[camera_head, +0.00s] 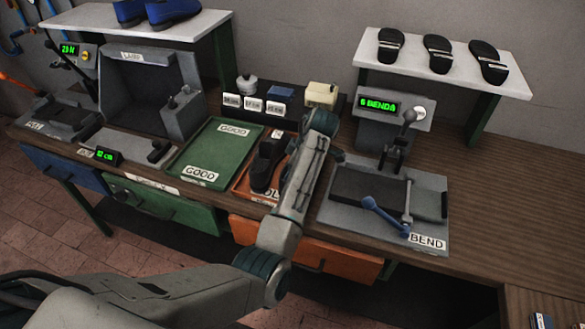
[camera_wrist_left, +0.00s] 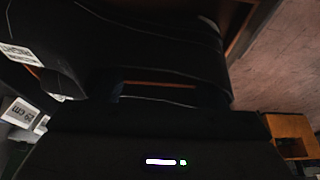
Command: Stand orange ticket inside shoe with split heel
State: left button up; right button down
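A dark shoe (camera_head: 266,165) stands in the orange tray (camera_head: 243,183) marked with a partly hidden label. Whether its heel is split cannot be told. My left arm reaches over the right side of this tray; its gripper is hidden or not distinct in the head view. In the left wrist view a large black shape, apparently the shoe (camera_wrist_left: 150,45), fills the upper part, very close to the dark gripper (camera_wrist_left: 165,92). Whether the fingers are apart or holding anything is too dark to tell. I cannot make out an orange ticket. My right gripper is not in view.
A green tray (camera_head: 214,126) marked GOOD lies left of the orange one. The bend press (camera_head: 345,190) with levers stands to the right. Small labelled boxes (camera_head: 253,105) stand behind. Raised shelves hold blue shoes (camera_head: 172,10) and black sandals (camera_head: 438,52).

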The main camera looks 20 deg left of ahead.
pick_arm(q)
jog(key=shift+o, duration=0.2)
jog(key=shift+r, duration=0.15)
jog(key=shift+d+r, duration=0.1)
jog(key=shift+r, duration=0.1)
jog(key=b+v, duration=0.1)
jog(key=v, duration=0.4)
jog(key=p+v, duration=0.5)
jog(key=v, duration=0.1)
jog(key=shift+r+p, duration=0.2)
jog(key=shift+p, duration=0.15)
